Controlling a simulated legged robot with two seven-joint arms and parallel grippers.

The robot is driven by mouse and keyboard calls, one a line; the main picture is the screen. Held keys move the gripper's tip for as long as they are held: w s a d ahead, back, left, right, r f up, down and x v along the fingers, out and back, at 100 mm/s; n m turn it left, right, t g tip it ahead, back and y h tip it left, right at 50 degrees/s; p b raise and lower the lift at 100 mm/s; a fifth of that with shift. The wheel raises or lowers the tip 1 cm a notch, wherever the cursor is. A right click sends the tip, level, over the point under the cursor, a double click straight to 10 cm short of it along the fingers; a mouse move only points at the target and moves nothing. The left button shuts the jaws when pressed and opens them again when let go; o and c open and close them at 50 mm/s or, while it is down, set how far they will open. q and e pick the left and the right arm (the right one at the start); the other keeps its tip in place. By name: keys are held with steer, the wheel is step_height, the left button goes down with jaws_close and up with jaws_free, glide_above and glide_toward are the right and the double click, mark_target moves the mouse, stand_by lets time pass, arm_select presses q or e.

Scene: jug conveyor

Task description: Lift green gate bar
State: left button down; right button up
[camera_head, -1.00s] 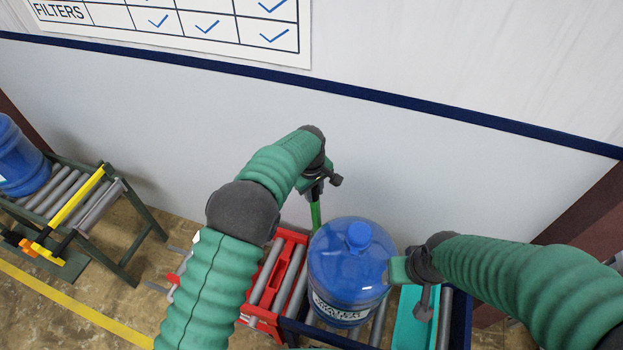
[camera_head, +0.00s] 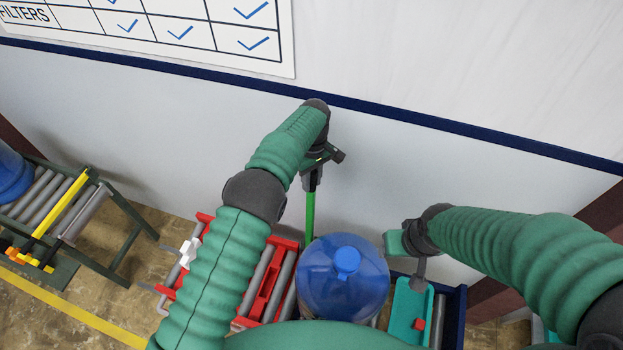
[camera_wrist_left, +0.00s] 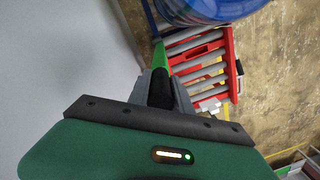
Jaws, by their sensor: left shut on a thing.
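The green gate bar (camera_head: 310,214) stands upright behind the blue water jug (camera_head: 343,283) in the head view. My left gripper (camera_head: 313,180) is shut on the bar's dark top end. In the left wrist view the gripper (camera_wrist_left: 161,92) has the dark end between its fingers, and the green bar (camera_wrist_left: 160,57) runs away from it. The bar's lower end is hidden behind the jug in the head view. My right gripper (camera_head: 402,255) hangs just right of the jug, and its jaw state is unclear.
A red-framed roller conveyor (camera_head: 283,243) lies left of the jug, partly hidden by my left arm. A teal tray (camera_head: 405,305) is right of the jug. Another roller stand with a yellow bar (camera_head: 62,205) is at far left. The wall is close behind.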

arm_select(q)
steer(key=c, duration=1.4)
jaws_free()
steer(key=shift+s+f, duration=0.1)
steer(key=shift+f, duration=0.15)
steer(key=shift+o, duration=1.2)
steer(key=shift+w+d, duration=0.15)
steer(key=shift+w, duration=0.05)
steer(key=shift+r, duration=0.1)
steer(key=r, duration=0.2)
steer(key=r+b, duration=0.1)
steer(key=r, duration=0.2)
steer(key=w+r+b, duration=0.1)
steer(key=r, duration=0.2)
steer(key=shift+d+r, duration=0.1)
steer(key=shift+r, duration=0.05)
step_height(320, 180, up, 5)
steer(key=p, duration=0.3)
steer(key=shift+w+d+r, duration=0.1)
steer(key=shift+w, duration=0.05)
step_height(320, 180, up, 3)
steer(key=p, duration=0.5)
steer(key=shift+w+p, duration=0.1)
steer(key=shift+p, duration=0.3)
steer(key=shift+w+d, duration=0.1)
steer(key=shift+w, duration=0.05)
